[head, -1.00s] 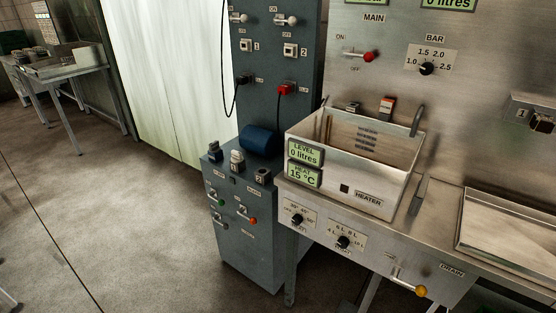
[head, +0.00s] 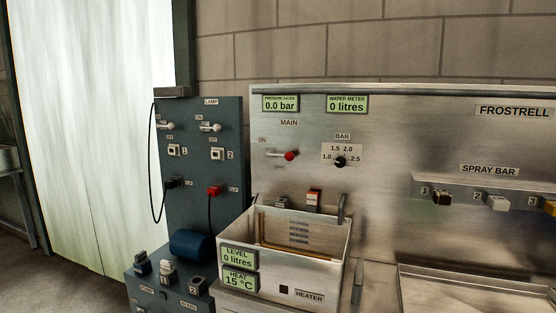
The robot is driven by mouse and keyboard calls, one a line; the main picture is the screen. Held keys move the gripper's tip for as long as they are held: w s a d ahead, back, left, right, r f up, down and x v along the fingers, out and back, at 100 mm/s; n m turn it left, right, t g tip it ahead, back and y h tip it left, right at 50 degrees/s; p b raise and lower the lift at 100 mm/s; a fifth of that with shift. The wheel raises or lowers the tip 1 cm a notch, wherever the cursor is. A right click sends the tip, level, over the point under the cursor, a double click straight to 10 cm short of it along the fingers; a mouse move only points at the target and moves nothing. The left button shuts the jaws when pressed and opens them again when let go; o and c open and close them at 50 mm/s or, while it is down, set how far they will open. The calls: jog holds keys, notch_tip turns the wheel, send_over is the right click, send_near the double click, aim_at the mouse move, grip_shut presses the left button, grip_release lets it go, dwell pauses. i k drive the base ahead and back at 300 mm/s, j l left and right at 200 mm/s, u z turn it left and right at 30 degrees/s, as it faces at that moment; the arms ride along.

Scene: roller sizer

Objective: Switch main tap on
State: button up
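The main tap (head: 284,155) is a lever with a red knob on the steel back panel, under the label MAIN. Its lever lies roughly level, with the red knob at the right end. An ON label stands at its upper left, and a smaller, blurred label lies below it. The pressure gauge display (head: 281,103) above reads 0.0 bar. The water meter display (head: 347,104) reads 0 litres. My gripper is not in the head view.
The bar dial (head: 340,161) sits right of the tap. The heater basin (head: 326,270) stands below, showing 0 litres and 15 °C. A dark lamp panel (head: 203,230) with levers and cables stands left. The spray bar (head: 480,185) is at right.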

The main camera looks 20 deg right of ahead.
aim_at(288, 155)
jog(key=i+j, duration=1.35)
jog(key=j, duration=0.2)
jog(key=i+z, duration=0.05)
